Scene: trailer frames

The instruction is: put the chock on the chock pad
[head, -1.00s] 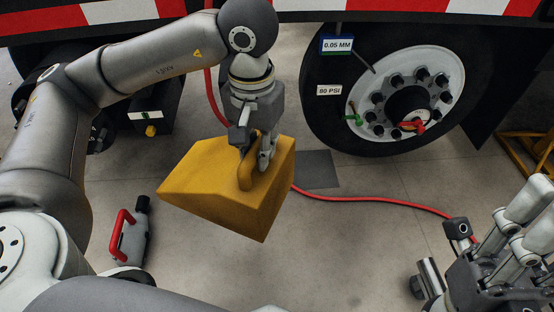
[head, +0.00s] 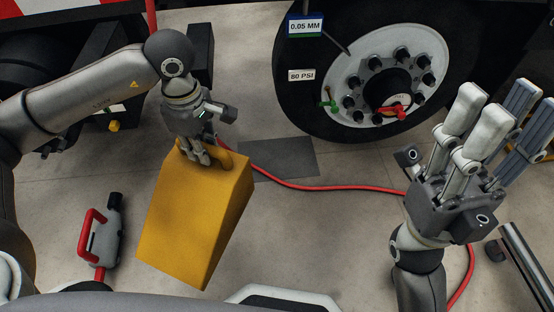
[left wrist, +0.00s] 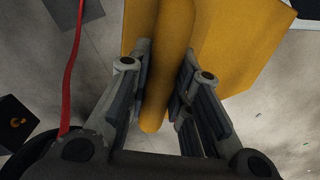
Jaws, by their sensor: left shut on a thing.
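The yellow chock (head: 195,215) is a large wedge block with a handle on top. My left gripper (head: 203,156) is shut on that handle. In the left wrist view my left gripper's fingers (left wrist: 165,95) lie on both sides of the handle, with the chock's yellow body (left wrist: 235,45) beyond. The chock looks held tilted above the floor; its exact height is hard to tell. My right gripper (head: 497,110) is open and empty at the right.
A truck wheel (head: 390,85) stands behind the pad, with tags and a red clip. A red hose (head: 330,188) crosses the floor along the pad's near side. A grey tool with a red handle (head: 102,238) is at the lower left.

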